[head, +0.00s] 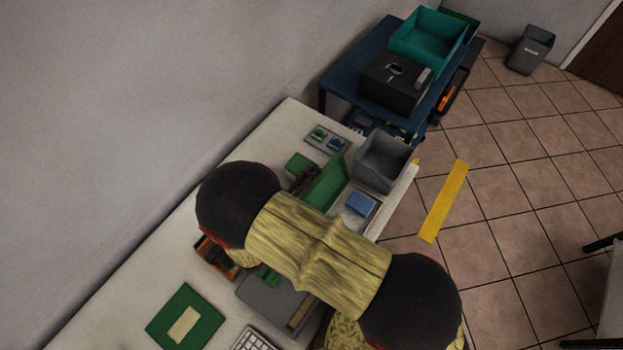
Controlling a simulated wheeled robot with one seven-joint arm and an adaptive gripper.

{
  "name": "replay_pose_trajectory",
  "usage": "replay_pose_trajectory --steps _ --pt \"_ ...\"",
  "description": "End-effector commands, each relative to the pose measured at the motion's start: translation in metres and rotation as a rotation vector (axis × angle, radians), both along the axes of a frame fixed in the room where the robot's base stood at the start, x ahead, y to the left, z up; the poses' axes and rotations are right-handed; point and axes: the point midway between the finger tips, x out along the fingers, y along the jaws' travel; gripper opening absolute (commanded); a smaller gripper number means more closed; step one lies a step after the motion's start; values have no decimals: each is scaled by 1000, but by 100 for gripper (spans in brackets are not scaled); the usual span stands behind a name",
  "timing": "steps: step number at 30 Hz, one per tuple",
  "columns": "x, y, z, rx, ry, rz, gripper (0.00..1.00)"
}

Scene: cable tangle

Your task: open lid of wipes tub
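I cannot pick out the wipes tub with certainty. My own arm, with a yellow wood-grained link and dark round joints, crosses the middle of the view and covers part of the white bench (120,268). My gripper does not show; whether it is open or shut cannot be seen. A green upright panel (325,184) stands on the bench just beyond the arm. A dark box (385,88) with a small light opening or mark on top stands on the blue cart behind.
A grey open bin (381,163) and a blue block (360,204) sit near the bench's right edge. A green mat (163,325) and keyboard (254,341) lie at the front. The blue cart (340,80) also carries a teal crate (425,43). Tiled floor at right is mostly clear.

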Motion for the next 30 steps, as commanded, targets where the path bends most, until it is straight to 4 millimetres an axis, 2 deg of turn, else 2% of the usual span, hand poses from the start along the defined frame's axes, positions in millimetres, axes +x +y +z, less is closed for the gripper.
replay_pose_trajectory --steps 9,30 --pt "0 0 -1 0 1 0 0" --pt "-3 -4 -4 1 6 -3 0"
